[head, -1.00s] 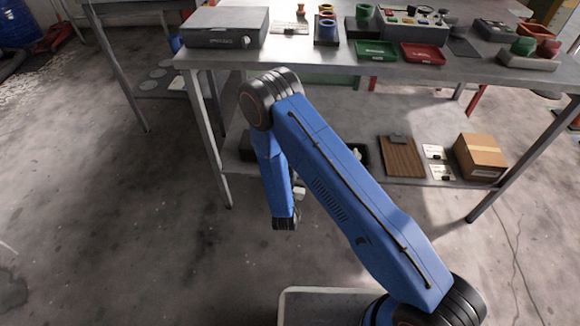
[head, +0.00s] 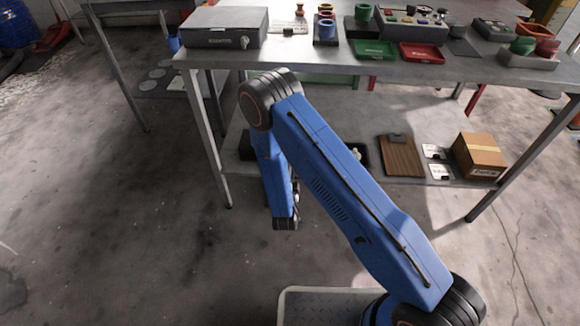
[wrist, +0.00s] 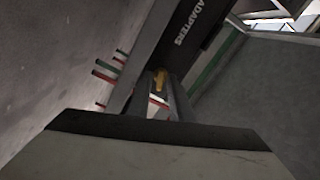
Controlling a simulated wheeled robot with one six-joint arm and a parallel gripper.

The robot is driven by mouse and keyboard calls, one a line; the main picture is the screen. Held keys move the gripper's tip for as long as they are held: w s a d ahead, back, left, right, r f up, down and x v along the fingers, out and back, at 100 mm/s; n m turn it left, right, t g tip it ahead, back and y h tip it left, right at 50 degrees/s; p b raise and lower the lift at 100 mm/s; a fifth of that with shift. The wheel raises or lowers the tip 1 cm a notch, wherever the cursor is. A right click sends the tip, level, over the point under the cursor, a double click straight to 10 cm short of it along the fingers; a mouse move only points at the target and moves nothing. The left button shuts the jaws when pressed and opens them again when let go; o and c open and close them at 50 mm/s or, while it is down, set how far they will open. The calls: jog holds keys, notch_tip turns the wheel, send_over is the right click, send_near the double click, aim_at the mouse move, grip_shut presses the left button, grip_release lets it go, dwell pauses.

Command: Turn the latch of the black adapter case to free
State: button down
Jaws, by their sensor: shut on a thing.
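The black adapter case (wrist: 205,28), lettered ADAPTERS, shows at a slant at the top of the wrist view. A small yellow piece, which looks like its latch (wrist: 160,78), sits between the fingertips of my gripper (wrist: 160,88). My gripper is shut on this latch, and the fingers partly hide it. The latch's exact angle is hard to tell. In the head view my blue arm reaches down in front of the bench's lower shelf and hides the gripper. A dark box (head: 247,146) shows partly left of the arm; I cannot tell whether it is the case.
The lower shelf (head: 340,180) also bears a brown board (head: 402,156) and a cardboard box (head: 480,156). A grey case (head: 222,27) and several trays and cups stand on the bench top. A bench leg (head: 215,150) stands left of my arm. The floor in front is clear.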

jog(key=shift+s+d+f+m, duration=0.1)
jog(key=shift+m, duration=1.9)
jog(key=c, duration=1.9)
grip_release()
jog(key=s, duration=1.7)
jog(key=shift+s+a, duration=0.2)
jog(key=shift+a, duration=0.1)
jog(key=shift+w, duration=0.1)
